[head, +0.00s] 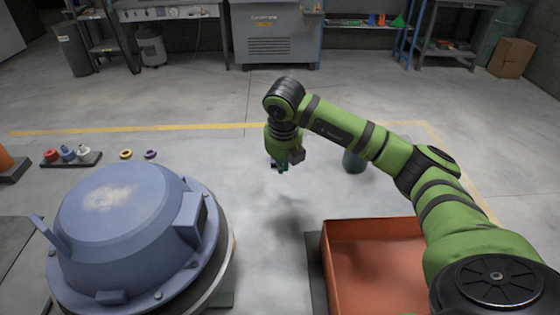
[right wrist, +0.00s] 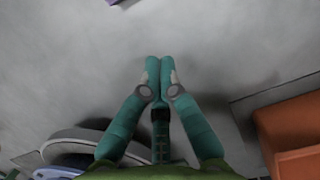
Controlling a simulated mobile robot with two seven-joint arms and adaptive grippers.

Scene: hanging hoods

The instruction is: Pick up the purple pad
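A small purple ring-shaped piece (head: 150,154) lies on the grey floor at the left in the head view, just right of a yellow ring (head: 126,154). It is the likeliest purple pad, but it is small here. In the right wrist view, a sliver of something purple (right wrist: 114,2) shows at the top edge, mostly cut off; I cannot tell whether it is the same piece. My right gripper (head: 280,167) hangs above the floor, well right of the purple ring. Its fingers (right wrist: 160,66) are together and nothing shows between them. My left gripper is out of view.
A large blue hood (head: 125,225) stands at the lower left. An orange bin (head: 372,231) stands below my right arm. A dark tray (head: 88,160) holds red, blue and white pieces. A dark green cylinder (head: 354,161) stands behind my arm. The middle floor is clear.

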